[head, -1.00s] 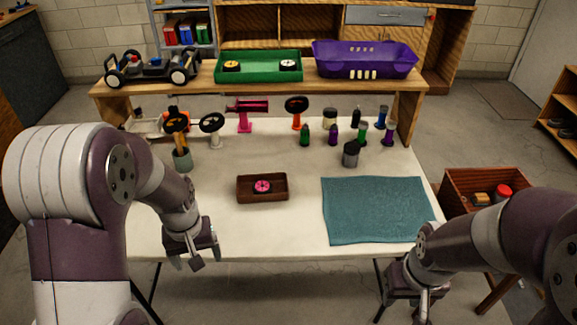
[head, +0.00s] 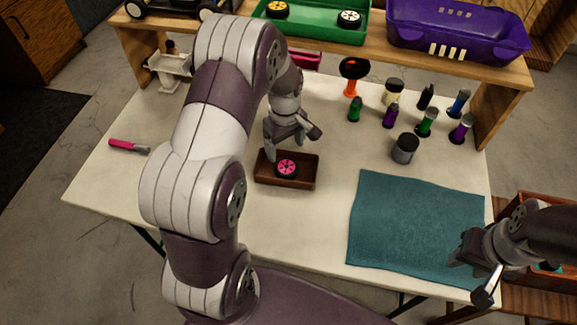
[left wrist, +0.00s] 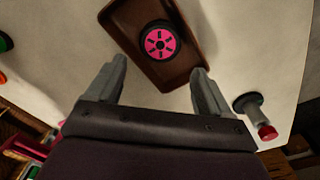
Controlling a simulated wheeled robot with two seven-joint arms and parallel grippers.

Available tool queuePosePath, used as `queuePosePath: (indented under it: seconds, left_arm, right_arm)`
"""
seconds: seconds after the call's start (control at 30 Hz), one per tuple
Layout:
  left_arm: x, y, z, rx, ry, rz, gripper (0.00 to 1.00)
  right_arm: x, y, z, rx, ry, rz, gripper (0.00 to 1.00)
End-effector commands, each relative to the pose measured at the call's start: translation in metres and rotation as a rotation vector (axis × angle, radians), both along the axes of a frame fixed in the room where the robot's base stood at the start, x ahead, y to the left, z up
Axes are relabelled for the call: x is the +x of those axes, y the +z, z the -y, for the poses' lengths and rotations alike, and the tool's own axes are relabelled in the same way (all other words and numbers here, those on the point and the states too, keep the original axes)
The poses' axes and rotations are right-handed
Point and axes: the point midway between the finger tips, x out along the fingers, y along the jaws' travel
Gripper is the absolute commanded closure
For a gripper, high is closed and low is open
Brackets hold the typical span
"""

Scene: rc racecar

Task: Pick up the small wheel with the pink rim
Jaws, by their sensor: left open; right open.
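The small wheel with the pink rim (head: 287,168) has a black tyre and lies flat in a small brown tray (head: 303,182) on the white table. The wheel also shows in the left wrist view (left wrist: 160,42), beyond and between the fingertips. My left gripper (head: 288,148) is open and empty, just above the tray's far side, and its open fingers show in the left wrist view (left wrist: 158,80). My right gripper (head: 468,278) is open and empty at the table's right front edge, by the teal mat.
A teal mat (head: 415,230) covers the table's right front. Several bottles, a dark grey container (head: 405,148) and an orange stand (head: 352,80) are behind it. A shelf at the back holds a green tray (head: 315,25) and a purple basket (head: 455,30). A pink-handled tool (head: 125,145) lies at left.

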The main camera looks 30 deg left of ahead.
Motion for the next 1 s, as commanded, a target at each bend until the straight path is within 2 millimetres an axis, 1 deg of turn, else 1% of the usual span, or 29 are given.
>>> queuePosePath:
  seconds: [0.03,0.23,0.37,0.43,0.53,0.7,0.73,0.77,0.8,0.83,0.87,1.0]
  left_arm:
    - [0.0,-0.01,0.0,-0.001,-0.001,-0.003,0.19]
    - [-0.002,-0.035,0.001,0.0,-0.002,-0.001,0.19]
    - [-0.006,-0.059,0.004,0.0,-0.003,-0.002,0.19]
    - [-0.005,-0.071,0.004,0.0,-0.003,0.001,0.19]
    - [-0.005,-0.079,0.003,0.0,-0.003,0.004,0.19]
    - [-0.005,-0.079,0.004,0.0,-0.003,0.004,0.19]
    - [-0.005,-0.079,0.004,0.0,-0.003,0.004,0.23]
    - [-0.005,-0.079,0.004,0.0,-0.003,0.004,0.32]
    - [-0.005,-0.079,0.004,0.0,-0.003,0.004,0.45]
    - [-0.005,-0.079,0.004,0.0,-0.003,0.004,0.55]
    - [-0.005,-0.079,0.004,0.0,-0.003,0.004,0.63]
    - [-0.004,-0.079,0.004,0.0,-0.003,0.004,0.63]
  right_arm:
    - [0.0,0.0,0.0,0.0,0.0,0.0,0.57]
    - [0.0,0.001,0.0,0.0,0.0,0.0,0.57]
    - [0.0,0.003,0.0,0.0,0.0,0.0,0.57]
    - [0.0,0.002,0.0,0.0,0.0,0.0,0.57]
    - [0.0,0.002,0.0,0.0,0.0,0.0,0.57]
    - [0.0,0.002,0.0,0.0,0.0,0.0,0.57]
    - [0.0,0.002,0.0,0.0,0.0,0.0,0.57]
    - [0.0,0.002,0.0,0.0,0.0,0.0,0.57]
    - [0.0,0.002,0.0,0.0,0.0,0.0,0.57]
    - [0.0,0.002,0.0,0.0,0.0,0.0,0.57]
    - [0.0,0.002,0.0,0.0,0.0,0.0,0.57]
    - [0.0,0.002,0.0,0.0,0.0,0.0,0.57]
